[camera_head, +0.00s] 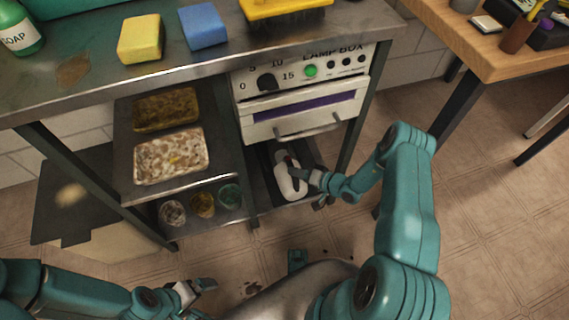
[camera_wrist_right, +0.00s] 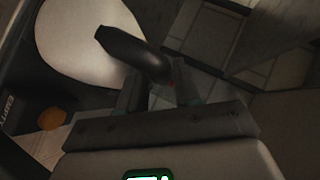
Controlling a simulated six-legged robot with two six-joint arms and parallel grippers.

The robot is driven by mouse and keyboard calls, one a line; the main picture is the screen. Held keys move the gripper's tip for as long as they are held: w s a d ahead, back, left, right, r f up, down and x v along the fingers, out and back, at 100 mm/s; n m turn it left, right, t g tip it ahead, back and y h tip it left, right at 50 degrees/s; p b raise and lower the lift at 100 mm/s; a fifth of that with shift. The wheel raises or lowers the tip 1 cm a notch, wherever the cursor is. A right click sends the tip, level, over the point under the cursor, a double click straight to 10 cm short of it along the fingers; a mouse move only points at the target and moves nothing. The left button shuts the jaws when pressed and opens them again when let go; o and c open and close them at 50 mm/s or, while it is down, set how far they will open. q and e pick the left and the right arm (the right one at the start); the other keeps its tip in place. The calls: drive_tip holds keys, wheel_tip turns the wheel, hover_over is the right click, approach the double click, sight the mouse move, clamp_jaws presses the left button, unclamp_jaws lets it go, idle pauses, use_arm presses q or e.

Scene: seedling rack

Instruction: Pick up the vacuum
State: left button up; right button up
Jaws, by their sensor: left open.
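The vacuum (camera_head: 289,183) is a small white-bodied handheld unit with a dark handle. It lies in the low bay under the oven-like box in the head view. In the right wrist view its rounded white body (camera_wrist_right: 85,38) fills the upper left, and its dark handle reaches to my right gripper (camera_wrist_right: 163,88). The handle's end is at the two fingers; I cannot tell whether they press on it. In the head view my right gripper (camera_head: 313,178) is at the vacuum's right side. My left gripper (camera_head: 199,289) is open and empty, low over the floor.
The white lamp box (camera_head: 304,92) sits directly above the bay. Trays (camera_head: 171,155) and several small pots (camera_head: 202,205) fill shelves to the left. A yellow sponge (camera_head: 141,38) and a blue one (camera_head: 203,26) lie on top. Floor at right is mostly clear.

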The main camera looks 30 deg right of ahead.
clamp_jaws()
idle(1.2)
drive_tip(key=shift+r, duration=0.15)
